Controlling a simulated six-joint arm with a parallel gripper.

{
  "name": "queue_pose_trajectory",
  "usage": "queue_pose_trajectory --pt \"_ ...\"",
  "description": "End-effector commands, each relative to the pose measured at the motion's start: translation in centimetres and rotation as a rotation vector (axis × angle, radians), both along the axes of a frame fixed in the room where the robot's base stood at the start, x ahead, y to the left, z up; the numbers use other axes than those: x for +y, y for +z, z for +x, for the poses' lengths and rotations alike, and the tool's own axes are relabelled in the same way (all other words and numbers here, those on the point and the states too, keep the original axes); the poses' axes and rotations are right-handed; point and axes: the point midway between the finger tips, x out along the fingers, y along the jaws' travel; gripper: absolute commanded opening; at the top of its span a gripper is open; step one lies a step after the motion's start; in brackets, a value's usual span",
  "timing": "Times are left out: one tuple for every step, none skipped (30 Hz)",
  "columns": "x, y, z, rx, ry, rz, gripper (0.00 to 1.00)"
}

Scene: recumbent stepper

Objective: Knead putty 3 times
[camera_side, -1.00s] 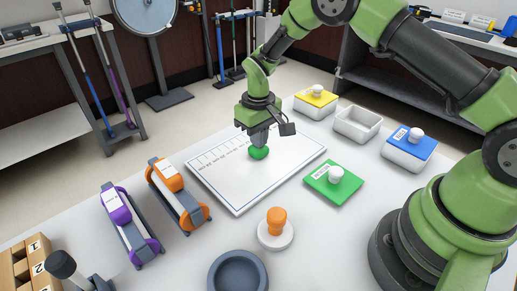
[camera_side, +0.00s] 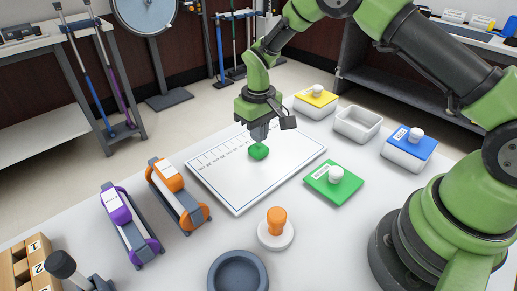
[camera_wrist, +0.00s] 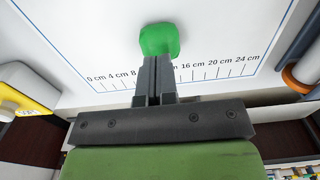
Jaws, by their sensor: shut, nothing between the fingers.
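The green putty (camera_side: 258,151) is a small lump on the white measuring board (camera_side: 235,185), which has a centimetre scale along one edge. In the side view the lump looks flattened with an uneven top. My gripper (camera_side: 259,139) is shut and empty, pointing down just above the putty. In the wrist view the closed fingertips (camera_wrist: 157,62) overlap the near edge of the putty (camera_wrist: 160,40). A small gap seems to lie between tips and putty, but I cannot tell for sure.
A green lid (camera_side: 334,183) lies right of the board. An open empty tub (camera_side: 358,124) stands between yellow-lidded (camera_side: 316,98) and blue-lidded (camera_side: 409,148) tubs. Orange (camera_side: 178,195) and purple (camera_side: 131,225) devices, an orange-knobbed piece (camera_side: 276,229) and a grey bowl (camera_side: 238,273) stand nearer the front.

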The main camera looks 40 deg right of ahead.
Motion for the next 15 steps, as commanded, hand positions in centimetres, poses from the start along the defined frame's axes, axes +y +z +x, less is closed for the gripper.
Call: queue_pose_trajectory --pt "0.0 -0.15 -0.01 0.001 0.0 0.0 0.0" --pt "0.0 -0.24 -0.01 0.001 0.0 0.0 0.0" --pt "0.0 -0.39 -0.01 0.001 0.0 0.0 0.0" --pt "0.0 -0.5 -0.01 0.001 0.0 0.0 0.0" --pt "0.0 -0.61 0.0 0.0 0.0 0.0 0.0" --pt "0.0 -0.75 0.0 0.0 0.0 0.0 0.0" --pt "0.0 -0.85 0.0 0.0 0.0 0.0 0.0" --pt "0.0 -0.94 0.0 0.0 0.0 0.0 0.0" --pt "0.0 -1.04 0.0 0.0 0.0 0.0 0.0" --pt "0.0 -1.08 0.0 0.0 0.0 0.0 0.0" --pt "0.0 -1.11 0.0 0.0 0.0 0.0 0.0" --pt "0.0 -1.12 0.0 0.0 0.0 0.0 0.0" --pt "0.01 -1.12 0.01 0.0 0.0 0.0 0.0" --pt "0.01 -1.11 0.01 0.0 0.0 0.0 0.0" --pt "0.0 -1.11 0.01 0.0 0.0 0.0 0.0"
